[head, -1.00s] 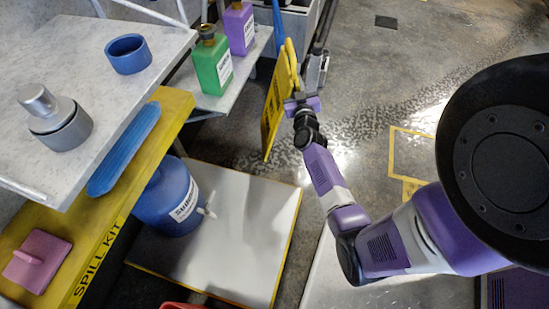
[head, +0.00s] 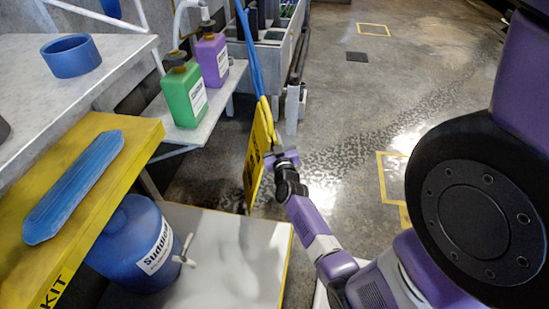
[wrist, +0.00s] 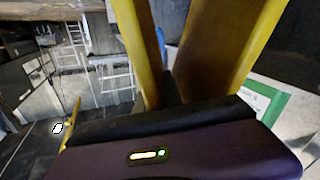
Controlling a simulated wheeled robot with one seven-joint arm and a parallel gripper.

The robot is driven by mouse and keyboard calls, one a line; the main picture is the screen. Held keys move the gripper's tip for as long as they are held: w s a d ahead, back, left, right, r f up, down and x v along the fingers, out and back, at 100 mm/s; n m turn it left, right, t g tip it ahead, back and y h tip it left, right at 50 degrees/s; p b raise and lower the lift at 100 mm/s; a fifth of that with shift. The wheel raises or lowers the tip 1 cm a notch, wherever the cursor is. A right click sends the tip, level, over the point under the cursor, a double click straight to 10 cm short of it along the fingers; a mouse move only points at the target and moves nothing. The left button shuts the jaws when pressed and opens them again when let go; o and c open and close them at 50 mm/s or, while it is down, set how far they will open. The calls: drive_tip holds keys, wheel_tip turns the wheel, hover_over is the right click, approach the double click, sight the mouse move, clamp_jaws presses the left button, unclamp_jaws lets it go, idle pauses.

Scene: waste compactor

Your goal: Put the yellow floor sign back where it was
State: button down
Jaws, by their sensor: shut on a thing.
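The yellow floor sign (head: 257,150) shows nearly edge-on in the centre of the head view, folded or nearly so, with dark print on its left face. My gripper (head: 274,156) is shut on it from the right side, near its upper half. In the wrist view, two yellow panels of the sign (wrist: 218,50) rise from my gripper (wrist: 170,100), spreading apart toward the top of the picture. The sign hangs upright beside the shelf; whether its lower edge touches the floor cannot be told. An empty yellow outline (head: 392,178) is on the floor at right.
Green (head: 185,95) and purple (head: 212,58) bottles stand on a shelf left of the sign. A blue drum (head: 135,240) sits on a low platform (head: 235,250). A grey machine (head: 275,50) stands behind. Another yellow outline (head: 373,29) lies farther back.

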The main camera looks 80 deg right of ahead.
wheel_tip(320, 180, down, 6)
drive_tip(key=b, duration=0.4)
drive_tip(key=shift+d+f, duration=0.1)
drive_tip(key=shift+f+b, duration=0.1)
drive_tip(key=shift+b, duration=0.2)
drive_tip(key=c, duration=1.5)
unclamp_jaws()
drive_tip(key=shift+f, duration=0.15)
